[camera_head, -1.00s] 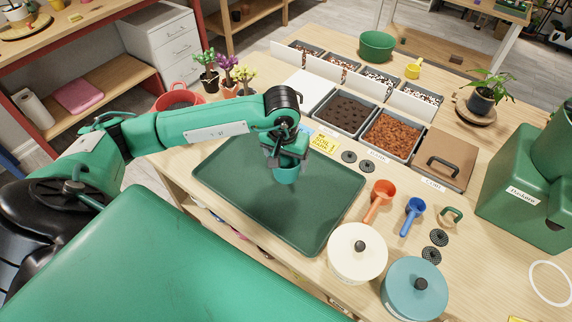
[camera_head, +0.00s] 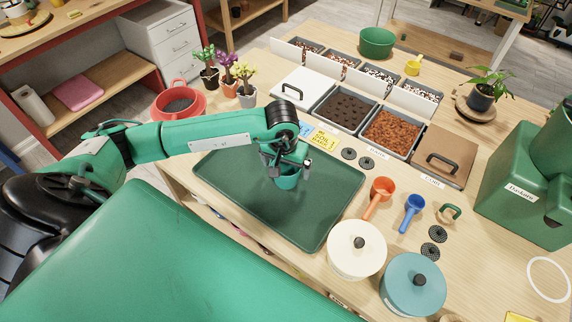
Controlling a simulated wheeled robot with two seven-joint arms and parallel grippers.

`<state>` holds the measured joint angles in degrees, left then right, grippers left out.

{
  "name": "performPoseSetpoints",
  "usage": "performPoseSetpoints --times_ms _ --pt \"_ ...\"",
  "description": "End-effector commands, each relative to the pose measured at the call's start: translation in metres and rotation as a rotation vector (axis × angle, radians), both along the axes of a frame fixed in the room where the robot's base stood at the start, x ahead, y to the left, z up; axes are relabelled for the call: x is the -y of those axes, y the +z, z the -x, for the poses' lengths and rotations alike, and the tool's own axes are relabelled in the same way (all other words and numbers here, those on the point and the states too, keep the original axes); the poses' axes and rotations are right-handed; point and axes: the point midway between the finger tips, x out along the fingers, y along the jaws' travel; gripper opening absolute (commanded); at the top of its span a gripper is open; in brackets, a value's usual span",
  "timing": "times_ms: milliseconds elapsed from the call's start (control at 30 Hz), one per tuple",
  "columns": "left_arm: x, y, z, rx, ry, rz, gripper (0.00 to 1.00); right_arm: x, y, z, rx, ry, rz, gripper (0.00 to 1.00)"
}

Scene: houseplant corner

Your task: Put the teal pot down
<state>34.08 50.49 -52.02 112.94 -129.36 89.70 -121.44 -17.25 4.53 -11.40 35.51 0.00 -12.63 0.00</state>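The teal pot (camera_head: 287,182) is a small cup-shaped pot over the middle of the dark green tray (camera_head: 318,232). My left gripper (camera_head: 287,167) is at the pot's top, with its fingers at the rim, and looks shut on it. The gripper hides part of the rim and the inside of the pot. The pot looks about upright and low over the tray; whether its base touches the tray I cannot tell. My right gripper is not in view.
Right of the tray lie an orange scoop (camera_head: 379,193), a blue scoop (camera_head: 412,212) and black mesh discs. A cream lidded pot (camera_head: 357,255) and a blue-teal lidded pot (camera_head: 412,290) stand at the front. Behind are soil bins (camera_head: 346,108) and small potted plants (camera_head: 246,88). The tray around the pot is clear.

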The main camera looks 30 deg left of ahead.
Motion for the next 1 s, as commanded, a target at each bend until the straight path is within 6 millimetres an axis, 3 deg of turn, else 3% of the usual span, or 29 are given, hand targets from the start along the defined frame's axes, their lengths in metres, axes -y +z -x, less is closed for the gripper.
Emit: performPoseSetpoints --times_ms 267,300,700,1000 --pt "0.0 0.006 0.0 -0.001 0.0 0.0 1.0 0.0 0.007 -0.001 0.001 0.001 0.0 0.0" --pt "0.0 0.009 0.0 0.003 -0.001 0.0 1.0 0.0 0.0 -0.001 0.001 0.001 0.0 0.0" --pt "0.002 0.088 0.009 0.006 0.0 0.0 1.0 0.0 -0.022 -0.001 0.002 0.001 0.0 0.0" --pt "0.002 0.119 0.014 0.0 0.0 0.0 1.0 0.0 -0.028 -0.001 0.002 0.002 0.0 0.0"
